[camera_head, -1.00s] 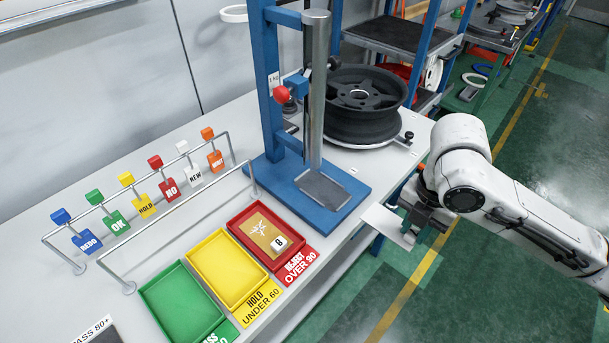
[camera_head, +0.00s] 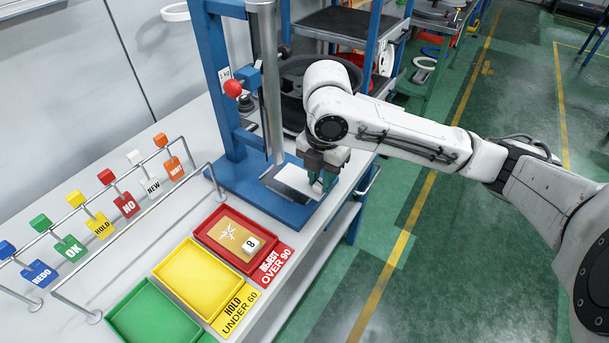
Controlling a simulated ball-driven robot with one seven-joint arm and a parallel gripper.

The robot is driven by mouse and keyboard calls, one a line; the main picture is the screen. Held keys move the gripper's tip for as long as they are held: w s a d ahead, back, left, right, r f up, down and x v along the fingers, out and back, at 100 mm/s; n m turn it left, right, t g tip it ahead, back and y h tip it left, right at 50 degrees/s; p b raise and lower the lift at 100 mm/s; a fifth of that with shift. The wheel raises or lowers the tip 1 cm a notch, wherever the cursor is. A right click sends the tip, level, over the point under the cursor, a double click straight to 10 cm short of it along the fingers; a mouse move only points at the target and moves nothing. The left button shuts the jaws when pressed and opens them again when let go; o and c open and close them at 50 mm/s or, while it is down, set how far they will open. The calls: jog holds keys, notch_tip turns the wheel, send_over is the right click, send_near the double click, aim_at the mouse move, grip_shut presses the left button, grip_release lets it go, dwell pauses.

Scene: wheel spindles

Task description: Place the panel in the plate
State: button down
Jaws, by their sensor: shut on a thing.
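My gripper (camera_head: 320,182) is shut on a thin white panel (camera_head: 296,178) by its right side. The panel lies roughly flat over the blue base of the upright test stand (camera_head: 226,120). The grey plate (camera_head: 270,177) on that base, below the metal column, is mostly covered by the panel and gripper. I cannot tell whether the panel touches the plate or is a little above it.
Red (camera_head: 203,232), yellow (camera_head: 165,272) and green (camera_head: 118,318) trays stand in front on the bench. The red one holds a tan panel. A rail with coloured tags (camera_head: 120,205) is at left. A black wheel rim (camera_head: 292,75) is partly hidden behind my arm.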

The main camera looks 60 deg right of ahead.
aim_at(305, 180)
jog(key=w, duration=0.4)
jog(key=shift+w+p, duration=0.2)
jog(key=shift+p, duration=0.15)
jog(key=shift+s+f, duration=0.1)
jog(key=shift+f, duration=1.7)
jog(key=shift+f, duration=0.15)
jog(key=c, duration=0.9)
grip_release()
jog(key=shift+c, duration=0.2)
notch_tip(305, 180, up, 12)
jog(key=shift+r, duration=0.2)
